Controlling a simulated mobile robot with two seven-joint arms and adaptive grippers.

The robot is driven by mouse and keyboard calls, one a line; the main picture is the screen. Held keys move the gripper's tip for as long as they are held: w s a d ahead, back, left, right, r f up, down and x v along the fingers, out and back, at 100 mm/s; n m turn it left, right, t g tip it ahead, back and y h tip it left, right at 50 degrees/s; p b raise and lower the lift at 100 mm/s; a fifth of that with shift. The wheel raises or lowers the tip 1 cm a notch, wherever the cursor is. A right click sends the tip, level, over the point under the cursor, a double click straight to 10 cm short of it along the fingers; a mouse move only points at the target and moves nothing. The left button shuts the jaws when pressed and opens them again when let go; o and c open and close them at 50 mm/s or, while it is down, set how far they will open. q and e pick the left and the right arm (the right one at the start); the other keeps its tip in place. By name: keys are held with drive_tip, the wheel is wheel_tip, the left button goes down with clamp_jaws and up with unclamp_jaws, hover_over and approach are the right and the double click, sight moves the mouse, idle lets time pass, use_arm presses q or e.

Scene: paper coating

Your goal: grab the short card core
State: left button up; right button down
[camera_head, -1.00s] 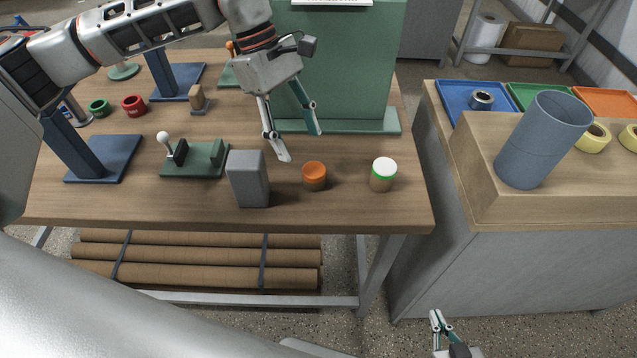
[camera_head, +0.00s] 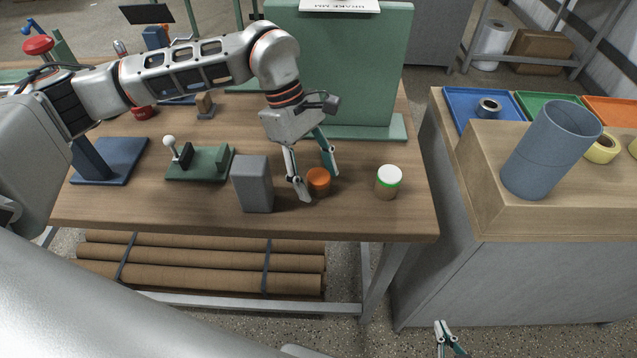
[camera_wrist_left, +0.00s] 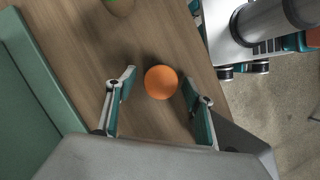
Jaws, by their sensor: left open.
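A short card core with an orange top (camera_head: 319,177) stands upright near the front edge of the wooden table. A second short core with a white top and green band (camera_head: 389,183) stands to its right. My left gripper (camera_head: 318,186) is open, with its fingers on either side of the orange-topped core. In the left wrist view the orange top (camera_wrist_left: 161,82) lies between the two open fingers (camera_wrist_left: 158,80), with gaps visible on both sides. My right gripper (camera_head: 441,324) is low at the bottom edge, away from the table; its finger opening is unclear.
A grey block (camera_head: 252,183) stands just left of the orange-topped core. A green upright panel (camera_head: 342,75) stands behind the gripper. A green fixture with a white knob (camera_head: 200,163) is further left. A blue-grey tube (camera_head: 550,150) stands on the right-hand bench.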

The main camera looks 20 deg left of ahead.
use_arm(q)
drive_tip(key=c, duration=1.1)
